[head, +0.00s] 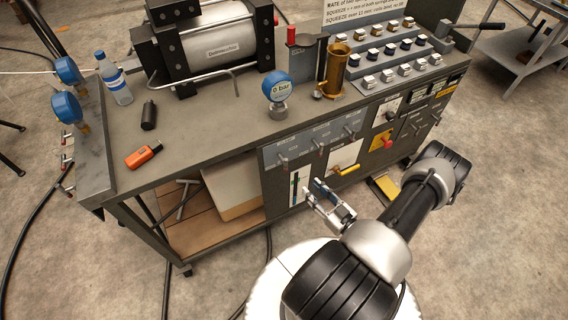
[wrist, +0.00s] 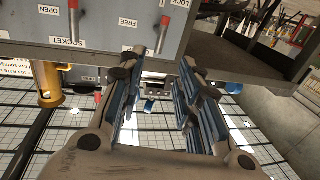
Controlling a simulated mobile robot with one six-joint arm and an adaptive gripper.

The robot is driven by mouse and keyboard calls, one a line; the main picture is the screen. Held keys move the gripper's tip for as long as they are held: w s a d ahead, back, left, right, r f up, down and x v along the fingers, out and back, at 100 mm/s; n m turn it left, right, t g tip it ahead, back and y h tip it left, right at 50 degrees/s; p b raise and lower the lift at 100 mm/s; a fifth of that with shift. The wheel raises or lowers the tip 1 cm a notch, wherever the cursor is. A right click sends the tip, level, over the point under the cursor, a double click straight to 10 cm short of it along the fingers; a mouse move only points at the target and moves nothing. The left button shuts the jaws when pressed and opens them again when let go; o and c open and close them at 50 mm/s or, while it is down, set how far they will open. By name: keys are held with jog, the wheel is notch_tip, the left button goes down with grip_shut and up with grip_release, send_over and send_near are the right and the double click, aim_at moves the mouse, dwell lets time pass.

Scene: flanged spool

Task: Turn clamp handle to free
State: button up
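A small lever handle with a red part (wrist: 165,22) is on the grey panel in the wrist view, between the upside-down words LOCK and FREE. It appears to be the leftmost lever (head: 283,160) on the cart front in the head view. The lever stands nearly straight in the wrist view; which label it is set to is not clear. My gripper (head: 316,189) is in front of the panel, below and right of that lever. In the wrist view my gripper (wrist: 176,60) is open and empty, its fingertips just short of the panel, apart from the lever.
A second red lever (wrist: 75,18) marked OPEN and SOCKET is beside it. Another lever (head: 350,131) is farther right, with a yellow handle (head: 347,170) below. The cart's open shelf (head: 215,225) is left of the panel. A blue gauge (head: 278,88) and brass cylinder (head: 336,70) stand on top.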

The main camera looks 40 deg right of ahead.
aim_at(285, 168)
jog(key=w+b, duration=0.1)
jog(key=w, duration=0.4)
jog(key=w+b, duration=0.1)
jog(key=w, duration=0.4)
jog(key=w+b, duration=0.1)
jog(key=w, duration=0.3)
jog(key=shift+w+d, duration=0.3)
jog(key=shift+w, duration=0.1)
jog(key=shift+a, duration=0.1)
grip_shut()
